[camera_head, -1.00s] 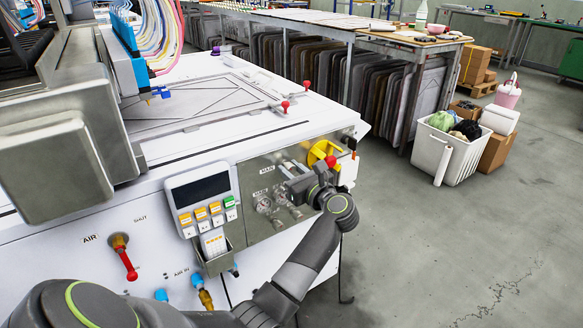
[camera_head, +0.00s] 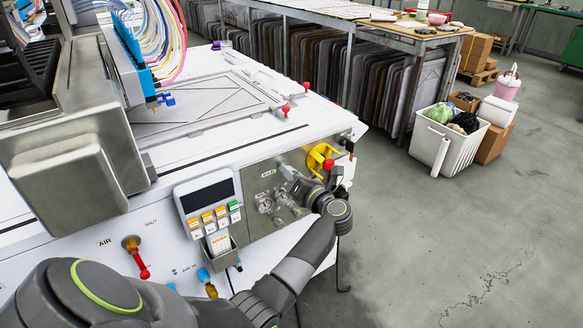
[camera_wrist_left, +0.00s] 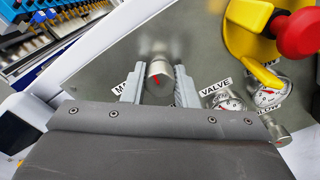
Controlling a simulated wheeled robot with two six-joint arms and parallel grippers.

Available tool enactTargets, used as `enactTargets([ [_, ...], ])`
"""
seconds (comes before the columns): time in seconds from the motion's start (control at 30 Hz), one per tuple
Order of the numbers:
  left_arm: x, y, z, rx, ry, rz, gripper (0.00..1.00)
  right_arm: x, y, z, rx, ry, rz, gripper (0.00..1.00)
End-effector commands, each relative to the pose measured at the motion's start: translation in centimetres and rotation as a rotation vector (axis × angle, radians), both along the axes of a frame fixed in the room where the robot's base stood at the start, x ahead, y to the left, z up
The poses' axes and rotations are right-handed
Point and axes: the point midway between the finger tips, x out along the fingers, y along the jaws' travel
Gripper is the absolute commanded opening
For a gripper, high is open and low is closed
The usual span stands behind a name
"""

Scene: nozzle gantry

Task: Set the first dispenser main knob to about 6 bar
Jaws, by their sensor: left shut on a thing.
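The wrist view shows a silver cylindrical knob (camera_wrist_left: 159,77) with a red mark on its end face. My left gripper (camera_wrist_left: 158,88) has its two grey fingers closed on the knob's sides. A label beside it is partly hidden by a finger, with only "MA" readable. In the head view my left gripper (camera_head: 290,174) is at the steel panel (camera_head: 252,186), near a MAIN label (camera_head: 268,173), and covers the knob. Two round gauges (camera_wrist_left: 225,98) (camera_wrist_left: 268,92) sit right of it; the main knob's pressure reading cannot be made out. My right gripper is not in view.
A yellow guard with a red knob (camera_wrist_left: 300,33) stands close right of the gripper. A keypad box (camera_head: 209,204) hangs left of the panel. A red-handled AIR valve (camera_head: 138,258) is further left. Open floor lies to the right.

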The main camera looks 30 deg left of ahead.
Motion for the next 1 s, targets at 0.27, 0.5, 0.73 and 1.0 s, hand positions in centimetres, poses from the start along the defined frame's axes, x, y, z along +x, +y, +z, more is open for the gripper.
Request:
enactTargets([
  [0.27,0.1,0.0,0.3,0.066,0.160,-0.002,0.04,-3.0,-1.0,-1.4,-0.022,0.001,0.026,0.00],
  [0.5,0.1,0.0,0.3,0.109,0.262,-0.002,0.04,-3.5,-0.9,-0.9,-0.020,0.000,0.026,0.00],
  [0.73,0.1,0.0,0.1,0.133,0.318,-0.001,0.04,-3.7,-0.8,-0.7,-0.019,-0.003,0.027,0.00],
  [1.0,0.1,0.0,0.1,0.139,0.333,-0.001,0.04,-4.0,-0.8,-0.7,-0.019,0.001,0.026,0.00],
])
